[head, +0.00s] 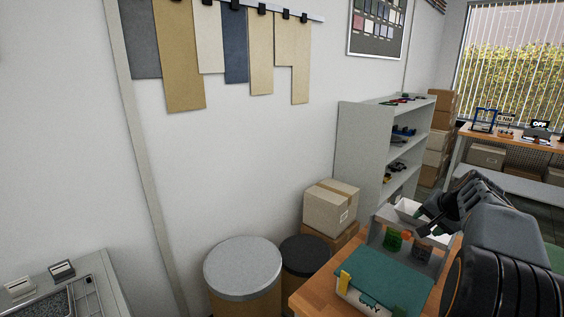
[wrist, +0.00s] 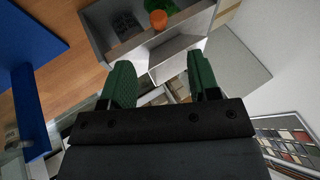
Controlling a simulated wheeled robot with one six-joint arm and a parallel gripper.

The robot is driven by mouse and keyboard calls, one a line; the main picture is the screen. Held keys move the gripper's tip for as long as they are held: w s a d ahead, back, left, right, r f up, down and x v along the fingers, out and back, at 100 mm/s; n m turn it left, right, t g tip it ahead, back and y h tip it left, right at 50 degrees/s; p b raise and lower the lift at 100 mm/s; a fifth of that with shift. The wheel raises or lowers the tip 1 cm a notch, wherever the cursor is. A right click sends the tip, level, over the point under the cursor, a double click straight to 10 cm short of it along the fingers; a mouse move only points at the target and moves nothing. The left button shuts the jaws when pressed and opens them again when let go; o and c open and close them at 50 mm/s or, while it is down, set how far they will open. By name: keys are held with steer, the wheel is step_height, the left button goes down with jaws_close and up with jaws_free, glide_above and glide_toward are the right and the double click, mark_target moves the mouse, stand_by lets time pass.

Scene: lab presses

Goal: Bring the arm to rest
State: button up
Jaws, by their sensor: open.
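My gripper (wrist: 160,85) shows in the wrist view with its two green-padded fingers spread apart and nothing between them. In the head view my gripper (head: 437,217) is at the lower right, at the end of my dark arm, over the area of a small grey shelf unit on the wooden table. From the head view I cannot tell whether it touches the white bin near it.
The wooden table (head: 303,297) holds a box with a teal top (head: 392,277) and a small grey shelf unit (head: 440,259) with a white bin (head: 408,208). Cardboard boxes (head: 329,208), a grey-lidded drum (head: 243,262) and a tall shelf (head: 361,143) stand nearby.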

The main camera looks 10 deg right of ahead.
steer(key=s+a+f+n+g, duration=0.1)
steer(key=s+a+n, duration=0.15)
steer(key=a, duration=0.75)
steer(key=s+a+f+n+g, duration=0.1)
steer(key=s+a+n, duration=0.15)
steer(key=a, duration=0.75)
steer(key=s+a+f+n+g, duration=0.1)
steer(key=s+a+f+n, duration=0.5)
steer(key=s+a, duration=0.5)
steer(key=shift+s+f, duration=0.35)
steer(key=shift+f, duration=0.15)
